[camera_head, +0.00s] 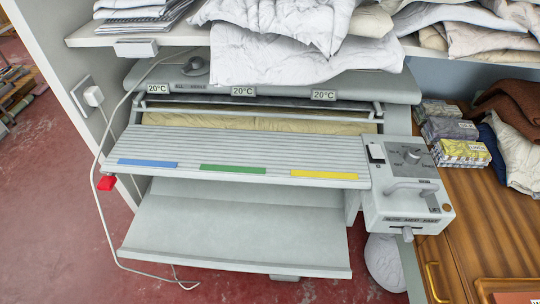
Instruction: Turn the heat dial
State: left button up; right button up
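The grey rotary ironer stands under a shelf, with a slatted feed board (240,150) in front. A control box (400,210) at its right end carries a round dark dial (411,156) with small markings around it that are too small to read. A second round knob (195,66) sits on the ironer's top cover at the left, beside small lettering. I cannot tell for sure which one is the heat dial. Three displays, left (158,88), middle (243,91) and right (323,95), each read 20°C. Neither of my grippers is in view.
The control box also has a switch (376,153), a curved handle (410,188) and a lower lever (407,234). Folded linen (280,55) overhangs the top cover. Small boxes (450,130) stand on the wooden counter (480,215) at right. A white cable hangs at left.

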aim_at(413, 155)
jog(key=k+j+z, duration=0.2)
jog(key=k+j, duration=0.65)
jog(key=k, duration=0.1)
